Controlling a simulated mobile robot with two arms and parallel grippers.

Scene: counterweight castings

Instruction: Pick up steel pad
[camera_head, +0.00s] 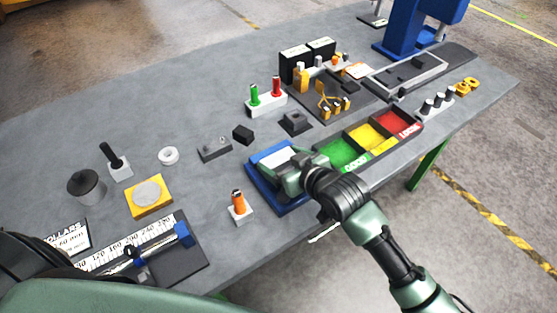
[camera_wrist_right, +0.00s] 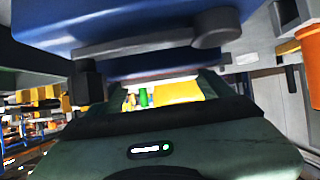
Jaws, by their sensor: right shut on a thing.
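My right gripper (camera_head: 298,178) is over the blue tray (camera_head: 262,187) near the front edge of the table. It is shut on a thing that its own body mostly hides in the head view. In the right wrist view a grey bar-like piece (camera_wrist_right: 140,45) shows ahead of the gripper, below a large blue surface (camera_wrist_right: 130,20). I take the held thing to be the steel pad, but its outline is not clear. My left gripper is not in view.
Green, yellow and red bins (camera_head: 346,152) stand just right of the gripper. An orange-handled tool (camera_head: 238,201) stands to its left, and a black block (camera_head: 243,134) lies behind. A yellow block with a grey disc (camera_head: 149,194) and a ruler fixture (camera_head: 187,262) lie farther left.

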